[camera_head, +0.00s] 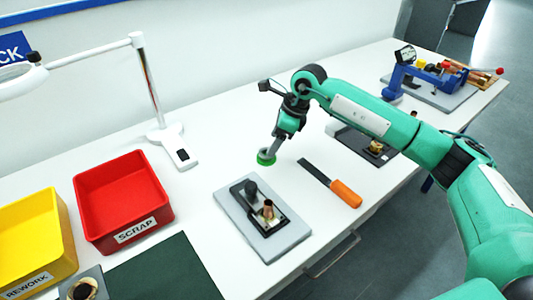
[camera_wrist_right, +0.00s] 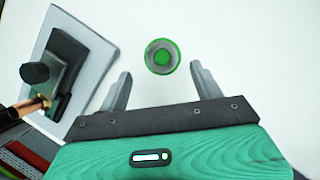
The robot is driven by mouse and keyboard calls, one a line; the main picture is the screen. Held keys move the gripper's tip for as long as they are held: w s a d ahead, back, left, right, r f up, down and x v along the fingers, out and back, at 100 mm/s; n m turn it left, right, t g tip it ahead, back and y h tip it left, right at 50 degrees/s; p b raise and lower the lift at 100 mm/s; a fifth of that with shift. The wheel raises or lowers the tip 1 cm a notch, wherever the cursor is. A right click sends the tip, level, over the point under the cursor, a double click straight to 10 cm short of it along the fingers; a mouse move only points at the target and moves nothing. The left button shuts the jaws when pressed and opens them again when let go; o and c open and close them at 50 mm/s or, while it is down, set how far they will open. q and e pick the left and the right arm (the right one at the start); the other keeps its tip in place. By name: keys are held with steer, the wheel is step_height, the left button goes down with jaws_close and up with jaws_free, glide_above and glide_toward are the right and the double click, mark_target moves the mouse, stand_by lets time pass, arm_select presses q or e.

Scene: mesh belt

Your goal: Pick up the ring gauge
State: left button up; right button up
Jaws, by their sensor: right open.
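A small round green piece (camera_head: 265,158), which I take to be the ring gauge, sits on the white table. My left gripper is not in view.
A grey plate with a black fixture (camera_head: 244,232) stands in front of the gripper. An orange-handled file (camera_head: 345,193) lies to the right. A red scrap bin (camera_head: 120,200), a yellow rework bin (camera_head: 35,240) and a magnifier lamp base (camera_head: 176,150) are left. A blue vise (camera_head: 400,75) is far right.

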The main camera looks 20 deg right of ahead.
steer(key=p+x, duration=0.1)
steer(key=x, duration=0.3)
steer(key=shift+d, duration=0.1)
steer(key=shift+w+f, duration=0.15)
steer(key=shift+f, duration=0.15)
steer(key=c, duration=1.2)
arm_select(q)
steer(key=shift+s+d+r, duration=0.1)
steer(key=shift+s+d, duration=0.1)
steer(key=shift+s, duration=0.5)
arm_select(e)
steer(key=shift+r, duration=0.15)
